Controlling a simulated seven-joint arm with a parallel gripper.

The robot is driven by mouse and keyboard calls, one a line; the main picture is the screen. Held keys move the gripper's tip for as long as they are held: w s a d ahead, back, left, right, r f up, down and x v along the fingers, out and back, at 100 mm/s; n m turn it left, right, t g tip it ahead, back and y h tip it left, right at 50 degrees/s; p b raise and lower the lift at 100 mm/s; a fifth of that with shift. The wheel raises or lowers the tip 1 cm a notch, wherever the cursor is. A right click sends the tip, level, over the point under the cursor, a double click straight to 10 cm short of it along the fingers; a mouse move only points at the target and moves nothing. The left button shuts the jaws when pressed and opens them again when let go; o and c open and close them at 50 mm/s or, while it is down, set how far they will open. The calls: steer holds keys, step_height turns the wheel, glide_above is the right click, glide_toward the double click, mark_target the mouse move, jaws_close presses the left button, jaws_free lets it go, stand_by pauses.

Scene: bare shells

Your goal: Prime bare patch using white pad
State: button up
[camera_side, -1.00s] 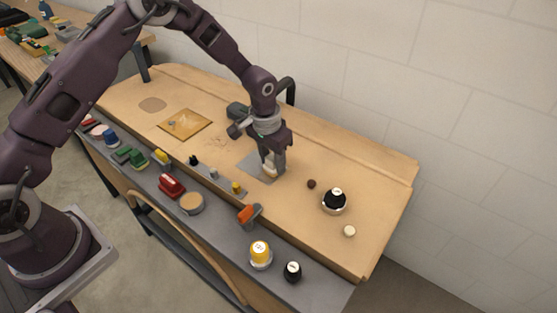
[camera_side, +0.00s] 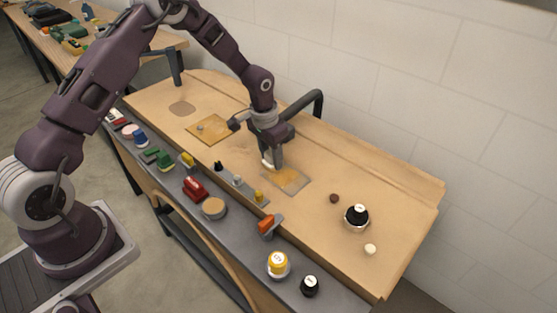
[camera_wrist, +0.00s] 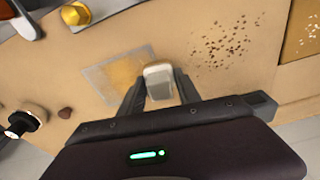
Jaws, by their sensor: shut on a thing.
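My gripper (camera_side: 271,164) is shut on the white pad (camera_side: 266,163), low over the board. The pad also shows between the fingers in the wrist view (camera_wrist: 158,84). The bare patch (camera_side: 296,187) is a grey rectangle on the tan board, with an amber coating over much of its middle and a grey margin. The pad is at the patch's left edge in the side view, and at its right edge in the wrist view (camera_wrist: 93,74). I cannot tell whether the pad touches the surface.
A square amber panel (camera_side: 205,132) lies left of the patch. Dark specks (camera_wrist: 222,45) lie between them. A black-topped jar (camera_side: 356,217) stands to the right. The front ledge holds a red block (camera_side: 194,188), an orange-handled tool (camera_side: 268,226) and a yellow jar (camera_side: 278,265).

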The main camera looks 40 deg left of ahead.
mark_target(302, 189)
steer(key=shift+d, duration=5.75)
steer(key=shift+s+a, duration=0.25)
steer(key=shift+s, duration=0.35)
steer(key=shift+a, duration=5.45)
steer(key=shift+d, duration=5.75)
step_height(302, 189, up, 8)
steer(key=shift+a, duration=0.1)
